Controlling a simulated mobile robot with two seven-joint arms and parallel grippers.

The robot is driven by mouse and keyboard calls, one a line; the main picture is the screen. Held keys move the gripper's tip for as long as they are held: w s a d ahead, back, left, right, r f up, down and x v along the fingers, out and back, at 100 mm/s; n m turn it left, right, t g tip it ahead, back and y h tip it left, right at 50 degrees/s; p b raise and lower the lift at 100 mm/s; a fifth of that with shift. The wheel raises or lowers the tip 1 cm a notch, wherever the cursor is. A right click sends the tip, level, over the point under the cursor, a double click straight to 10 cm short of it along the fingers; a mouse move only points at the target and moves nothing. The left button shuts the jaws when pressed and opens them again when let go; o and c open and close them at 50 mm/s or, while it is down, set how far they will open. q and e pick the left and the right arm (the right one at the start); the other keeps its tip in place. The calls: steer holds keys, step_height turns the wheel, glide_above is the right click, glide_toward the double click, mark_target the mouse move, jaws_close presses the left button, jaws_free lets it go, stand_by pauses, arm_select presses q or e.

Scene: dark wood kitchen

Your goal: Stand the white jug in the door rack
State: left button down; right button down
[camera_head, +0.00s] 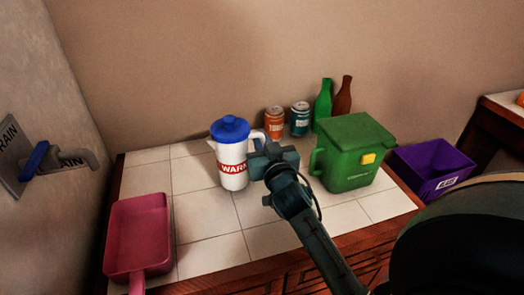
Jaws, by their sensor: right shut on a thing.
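The white jug (232,174) has a blue lid and a red band with lettering. It stands upright on the tiled counter in the head view, near the middle. My right gripper (256,161) is at the jug's right side, shut on its white handle; the gripper hides part of the handle, and its fingertips are hard to make out. My left gripper is not in view. No door rack is in view.
A green lidded bin (350,160) stands close to the right of my gripper. Cans (274,122) and bottles (322,102) stand behind. A pink dustpan (138,236) lies at left, and a purple crate (435,172) sits at right. The tiled counter (205,230) is bare in front of the jug.

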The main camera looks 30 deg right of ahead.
steer(key=shift+f, duration=1.05)
steer(key=c, duration=1.9)
jaws_free()
steer(key=shift+f, duration=0.25)
steer(key=o, duration=0.4)
steer(key=shift+o, duration=0.2)
steer(key=shift+r, duration=0.1)
